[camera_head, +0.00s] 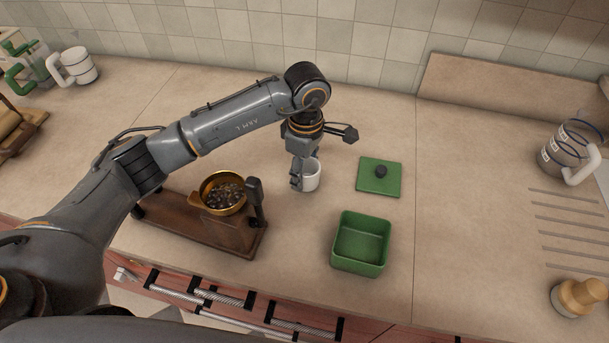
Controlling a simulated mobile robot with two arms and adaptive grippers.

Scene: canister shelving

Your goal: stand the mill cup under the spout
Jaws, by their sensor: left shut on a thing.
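The mill cup (312,176) is a small white cup. My left gripper (299,178) is shut on it at its left side, and the fingers hide part of it. The cup looks upright, behind and to the right of the mill; I cannot tell whether it touches the counter. The mill (233,232) has a brown wooden base, a brass bowl (223,193) full of dark beans and a black upright handle (254,197). I cannot make out the spout from here. My right gripper is not in view.
An open green box (361,242) stands right of the mill, with its green lid (379,178) flat behind it. A glass jug (571,150) and a wooden-topped item (579,297) stand far right. White and green mugs (74,66) are far left.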

